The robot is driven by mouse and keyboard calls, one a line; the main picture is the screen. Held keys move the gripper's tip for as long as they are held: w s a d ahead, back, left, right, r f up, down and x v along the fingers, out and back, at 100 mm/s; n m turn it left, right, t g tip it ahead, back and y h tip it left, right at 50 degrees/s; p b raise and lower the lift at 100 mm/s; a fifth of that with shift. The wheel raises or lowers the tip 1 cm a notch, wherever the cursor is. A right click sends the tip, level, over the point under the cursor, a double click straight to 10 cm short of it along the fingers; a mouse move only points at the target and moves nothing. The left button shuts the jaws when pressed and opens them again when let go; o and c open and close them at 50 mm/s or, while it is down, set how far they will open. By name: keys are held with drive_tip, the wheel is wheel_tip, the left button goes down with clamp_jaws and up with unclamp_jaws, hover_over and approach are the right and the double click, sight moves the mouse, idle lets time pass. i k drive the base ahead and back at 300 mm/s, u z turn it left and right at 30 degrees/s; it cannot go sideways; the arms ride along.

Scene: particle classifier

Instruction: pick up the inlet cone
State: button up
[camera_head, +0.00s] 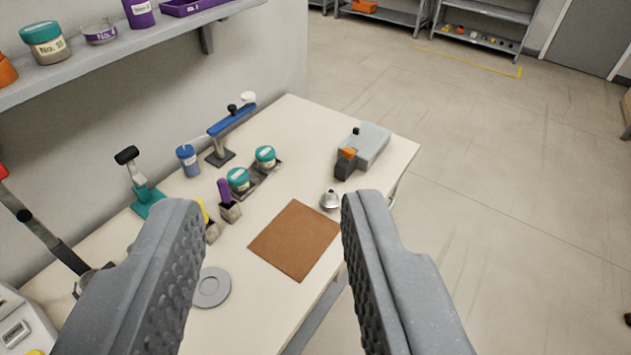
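A small silver cone-shaped piece (330,200), which looks like the inlet cone, stands on the cream table near its right edge. It is just past the far right corner of a brown square mat (296,240). My gripper (273,203) is open and empty, its two grey fingers wide apart in the foreground. In the picture the cone shows just left of the right fingertip. The gripper appears to be above the table and apart from the cone. The right finger covers part of the table edge.
A grey device with an orange part (366,147) stands behind the cone. Teal-lidded jars (239,179), a blue jar (188,160), a blue-armed stand (230,122) and a teal press (146,195) are on the left. A grey disc (212,287) lies nearer. A shelf (92,55) overhangs upper left.

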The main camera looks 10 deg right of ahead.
sight(330, 201)
drive_tip(key=z, duration=0.45)
drive_tip(key=i, duration=0.9)
drive_tip(key=z, duration=0.7)
